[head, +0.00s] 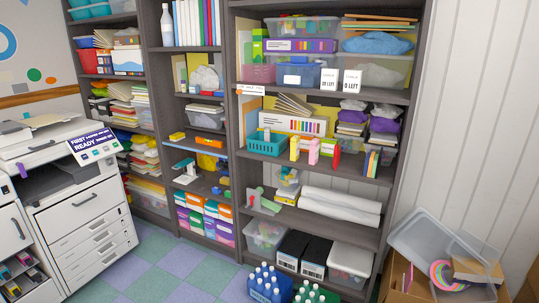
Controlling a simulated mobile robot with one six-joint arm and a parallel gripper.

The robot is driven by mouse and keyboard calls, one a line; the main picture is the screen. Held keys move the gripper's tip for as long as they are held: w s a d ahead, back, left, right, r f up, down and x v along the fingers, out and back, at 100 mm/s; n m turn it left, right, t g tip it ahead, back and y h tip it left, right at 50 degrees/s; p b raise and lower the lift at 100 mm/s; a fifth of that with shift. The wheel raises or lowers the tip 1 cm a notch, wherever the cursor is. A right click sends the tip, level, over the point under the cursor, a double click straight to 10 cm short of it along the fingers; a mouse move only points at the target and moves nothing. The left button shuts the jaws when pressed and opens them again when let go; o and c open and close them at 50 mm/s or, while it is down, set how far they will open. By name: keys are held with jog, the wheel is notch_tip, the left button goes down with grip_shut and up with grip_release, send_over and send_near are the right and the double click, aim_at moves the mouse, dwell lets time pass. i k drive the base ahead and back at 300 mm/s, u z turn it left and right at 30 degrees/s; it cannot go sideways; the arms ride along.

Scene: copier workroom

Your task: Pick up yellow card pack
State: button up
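I cannot clearly make out which thing is the yellow card pack. A small yellow block (177,136) lies flat on a shelf of the middle bookcase, left of an orange item (209,142). Pale yellow sheets or boards (328,104) stand at the back of a shelf in the right bookcase, partly hidden behind boxes. Their labels are too small to read. My gripper is not in view.
A copier (75,200) stands at the left. Tall grey bookcases (235,170) hold bins, paper and boxes. Crates of bottles (270,285) and a cardboard box with clear tubs (400,280) stand at the front right. The tiled floor (175,262) is clear between copier and bookcases.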

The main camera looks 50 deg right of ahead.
aim_at(295, 143)
jog(key=z, duration=0.2)
jog(key=i, duration=1.4)
jog(key=z, duration=0.4)
jog(key=i, duration=0.55)
jog(key=z, duration=0.1)
jog(key=k, duration=0.9)
jog(key=z, duration=0.5)
jog(key=i, duration=0.1)
jog(key=u, duration=0.4)
